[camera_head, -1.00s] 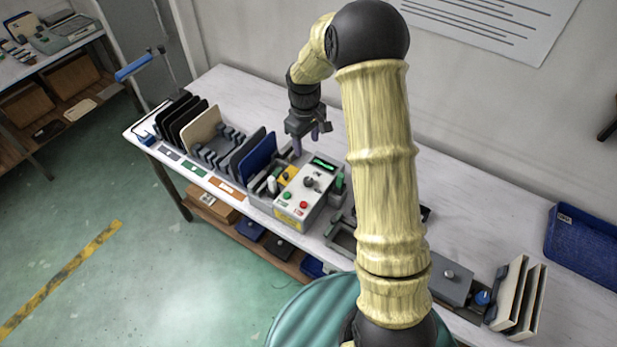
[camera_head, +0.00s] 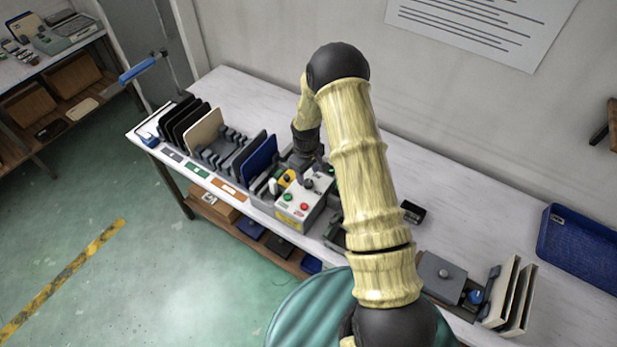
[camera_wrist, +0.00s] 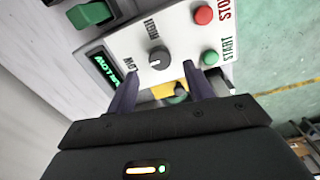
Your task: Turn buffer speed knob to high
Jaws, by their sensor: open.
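The speed knob (camera_wrist: 160,58) is a dark round dial on the white top of the control box (camera_wrist: 185,25), between LOW and HIGH labels. Its small white mark appears to sit on the side toward LOW. A display (camera_wrist: 104,68) beside it shows green text that seems to read LOW. My gripper (camera_wrist: 163,84) is open, its two dark fingers apart and empty, with the knob just beyond the tips. In the head view the gripper (camera_head: 305,165) is above the control box (camera_head: 291,213), and my arm hides part of the box.
A red STOP button (camera_wrist: 203,15) and a green START button (camera_wrist: 209,58) sit near the knob. A green rocker switch (camera_wrist: 91,14) is at the upper left. A rack with upright panels (camera_head: 262,155) stands left of the box. A blue tray (camera_head: 580,245) lies at the right.

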